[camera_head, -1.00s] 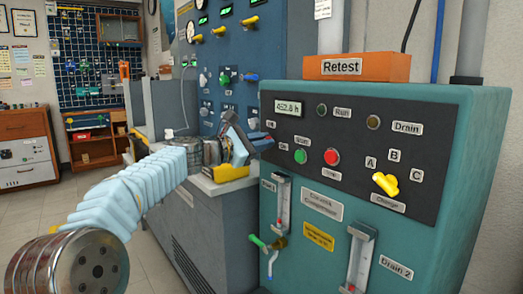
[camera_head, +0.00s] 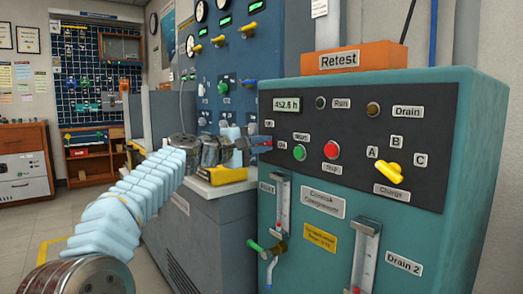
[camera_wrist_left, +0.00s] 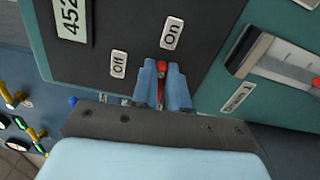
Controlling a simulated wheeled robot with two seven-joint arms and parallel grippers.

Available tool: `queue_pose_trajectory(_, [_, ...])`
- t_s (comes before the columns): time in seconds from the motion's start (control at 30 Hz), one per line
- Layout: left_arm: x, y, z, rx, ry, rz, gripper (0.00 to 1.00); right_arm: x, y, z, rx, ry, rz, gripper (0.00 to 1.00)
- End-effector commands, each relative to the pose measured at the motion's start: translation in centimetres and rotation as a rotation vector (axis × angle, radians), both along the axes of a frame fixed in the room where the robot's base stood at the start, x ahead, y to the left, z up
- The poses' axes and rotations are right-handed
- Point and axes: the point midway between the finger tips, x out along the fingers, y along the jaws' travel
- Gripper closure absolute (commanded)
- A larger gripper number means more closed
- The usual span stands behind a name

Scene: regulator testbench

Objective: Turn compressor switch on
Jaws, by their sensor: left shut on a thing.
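The compressor (camera_head: 430,240) is a teal cabinet with a dark control panel at the right of the head view. Its small red switch (camera_wrist_left: 160,70) shows between my left gripper's fingers in the wrist view. The On label (camera_wrist_left: 171,33) is just above the switch there, and the Off label (camera_wrist_left: 118,64) is to its left. My left gripper (camera_wrist_left: 166,86) has its blue fingers shut on the red switch. In the head view the left gripper (camera_head: 262,144) is at the panel's left edge, and the switch is mostly hidden. My right gripper is not in view.
Close by on the panel are a green button (camera_head: 299,153), a red button (camera_head: 331,150) and a yellow selector (camera_head: 389,170). Below stand a gauge tube (camera_head: 281,205) and a green-handled valve (camera_head: 262,248). A blue gauge panel (camera_head: 235,75) stands behind my arm.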

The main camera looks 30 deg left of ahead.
Motion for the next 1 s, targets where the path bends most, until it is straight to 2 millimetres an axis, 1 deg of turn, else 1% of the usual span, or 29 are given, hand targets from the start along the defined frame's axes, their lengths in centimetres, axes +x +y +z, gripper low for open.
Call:
queue_pose_trajectory(0.03, [0.03, -0.05, -0.35, 0.02, -0.005, -0.002, 1.0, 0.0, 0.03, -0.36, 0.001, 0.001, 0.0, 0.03])
queue_pose_trajectory(0.3, [0.05, -0.06, -0.36, 0.087, -0.032, -0.002, 1.0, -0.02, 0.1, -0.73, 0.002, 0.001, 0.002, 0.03])
queue_pose_trajectory(0.77, [0.05, -0.09, -0.36, 0.099, -0.036, -0.003, 1.0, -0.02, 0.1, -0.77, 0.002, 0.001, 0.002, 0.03])
queue_pose_trajectory(0.8, [0.05, -0.09, -0.36, 0.099, -0.036, -0.004, 0.83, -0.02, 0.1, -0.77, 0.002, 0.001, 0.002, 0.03])
queue_pose_trajectory(0.93, [0.05, -0.07, -0.31, 0.098, -0.037, -0.003, 0.63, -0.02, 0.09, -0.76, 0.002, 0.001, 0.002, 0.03])
queue_pose_trajectory(0.97, [0.04, -0.07, -0.3, 0.098, -0.037, -0.003, 0.61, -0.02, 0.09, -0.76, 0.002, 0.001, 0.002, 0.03])
queue_pose_trajectory(1.0, [0.03, -0.06, -0.28, 0.097, -0.037, -0.002, 0.61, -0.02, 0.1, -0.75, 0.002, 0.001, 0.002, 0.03])
